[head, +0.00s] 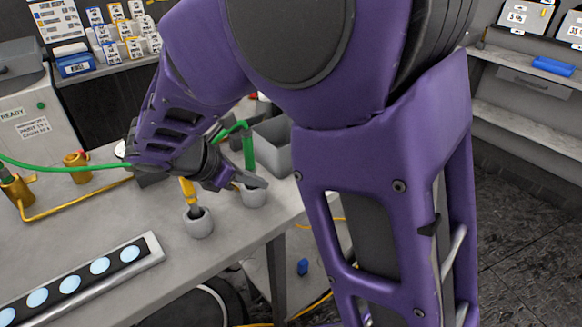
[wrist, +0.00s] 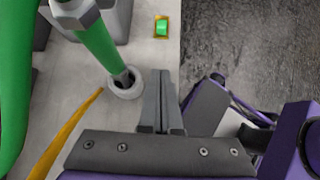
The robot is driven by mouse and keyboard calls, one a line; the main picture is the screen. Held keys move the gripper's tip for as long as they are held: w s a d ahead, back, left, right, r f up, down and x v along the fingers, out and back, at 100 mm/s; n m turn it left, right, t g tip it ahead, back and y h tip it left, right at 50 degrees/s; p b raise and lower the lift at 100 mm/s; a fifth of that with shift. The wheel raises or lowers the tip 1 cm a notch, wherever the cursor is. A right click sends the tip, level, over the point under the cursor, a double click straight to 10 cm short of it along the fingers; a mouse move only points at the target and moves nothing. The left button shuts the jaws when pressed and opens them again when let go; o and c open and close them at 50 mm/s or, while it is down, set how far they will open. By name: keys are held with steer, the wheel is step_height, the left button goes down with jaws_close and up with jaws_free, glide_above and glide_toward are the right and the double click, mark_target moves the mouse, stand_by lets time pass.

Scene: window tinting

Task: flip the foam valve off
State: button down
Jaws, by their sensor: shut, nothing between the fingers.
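My gripper (head: 262,182) is over the right part of the grey bench, its fingers together with nothing between them. In the wrist view its shut fingers (wrist: 162,85) are just right of a grey round cup (wrist: 124,88). The green-handled tool (wrist: 100,48) stands tilted in that cup; in the head view the tool (head: 249,150) is behind my gripper. I cannot tell for sure which part is the foam valve. Two brass fittings, one nearer (head: 14,188) and one farther (head: 77,160), stand at the left, joined by a yellow pipe (head: 75,205).
A yellow-handled tool (head: 188,190) stands in another grey cup (head: 199,225). A grey bin (head: 272,148) is behind my gripper. A strip of pale discs (head: 70,286) lies at the front left. A green hose (head: 60,168) crosses the bench. A small green block (wrist: 162,28) lies near the bench edge.

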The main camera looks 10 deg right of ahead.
steer(key=shift+f, duration=0.1)
steer(key=b+x, duration=0.2)
steer(key=x, duration=0.8)
steer(key=shift+d+f, duration=0.15)
steer(key=shift+f, duration=0.05)
steer(key=shift+w+d+r, duration=0.1)
steer(key=shift+w+d, duration=0.2)
steer(key=shift+d, duration=0.25)
steer(key=shift+w+d+r, duration=0.1)
steer(key=shift+w+d, duration=0.25)
steer(key=shift+d, duration=0.2)
steer(key=shift+w+d, duration=0.35)
steer(key=shift+d, duration=0.2)
steer(key=shift+d+r, duration=0.1)
steer(key=w+d, duration=0.1)
steer(key=d, duration=0.2)
steer(key=shift+w, duration=0.4)
steer(key=shift+a, duration=0.1)
